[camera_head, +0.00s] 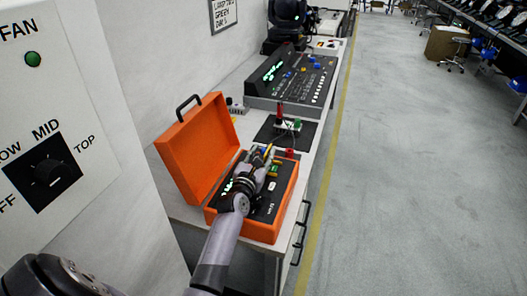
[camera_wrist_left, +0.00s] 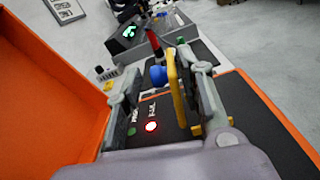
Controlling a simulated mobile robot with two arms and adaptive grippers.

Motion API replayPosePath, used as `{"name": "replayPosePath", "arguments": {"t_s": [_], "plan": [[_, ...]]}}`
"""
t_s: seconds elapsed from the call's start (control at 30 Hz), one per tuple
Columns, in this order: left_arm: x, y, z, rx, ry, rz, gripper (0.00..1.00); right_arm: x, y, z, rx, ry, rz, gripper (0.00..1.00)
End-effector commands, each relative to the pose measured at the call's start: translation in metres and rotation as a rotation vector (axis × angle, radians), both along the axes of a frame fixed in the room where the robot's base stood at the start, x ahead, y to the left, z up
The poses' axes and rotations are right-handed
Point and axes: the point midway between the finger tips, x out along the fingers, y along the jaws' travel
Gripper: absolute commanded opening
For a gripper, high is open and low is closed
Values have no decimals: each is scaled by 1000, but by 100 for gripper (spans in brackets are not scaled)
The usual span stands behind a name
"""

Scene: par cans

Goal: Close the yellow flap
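The yellow flap (camera_wrist_left: 175,88) stands upright in the left wrist view, a narrow yellow piece rising from the dark panel (camera_wrist_left: 265,125) of the orange case. In the head view, a bit of yellow (camera_head: 275,162) shows beside my left gripper (camera_head: 264,154), which partly hides the panel. In the left wrist view my left gripper (camera_wrist_left: 160,66) has its fingers spread apart. The flap appears between them, close to the right-hand finger; I cannot tell whether they touch. My right gripper is not in view.
The orange case's lid (camera_head: 198,147) stands open on the left. A red light (camera_wrist_left: 151,126) and a green one (camera_wrist_left: 131,131) show on the panel. Behind the case are a dark mat with a red-topped tool (camera_head: 280,109) and a mixing console (camera_head: 292,78).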

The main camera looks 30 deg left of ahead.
Motion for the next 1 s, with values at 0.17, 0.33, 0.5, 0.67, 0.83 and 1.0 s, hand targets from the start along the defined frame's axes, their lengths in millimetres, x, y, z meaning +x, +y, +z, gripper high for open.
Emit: {"name": "replayPosePath", "arguments": {"t_s": [0.17, 0.33, 0.5, 0.67, 0.83, 1.0], "plan": [[13, 3, 0, 1, 0, -1, 35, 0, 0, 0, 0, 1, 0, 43], [15, 3, 0, 0, 0, 0, 35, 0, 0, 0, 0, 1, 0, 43], [14, 3, 0, 0, 0, 0, 34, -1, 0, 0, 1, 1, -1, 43], [14, 3, 0, 0, 0, 0, 23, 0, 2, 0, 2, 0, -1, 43], [14, 3, 0, 0, 0, 0, 12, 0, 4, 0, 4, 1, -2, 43], [14, 4, 0, 1, 0, 1, 0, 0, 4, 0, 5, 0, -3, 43]]}}
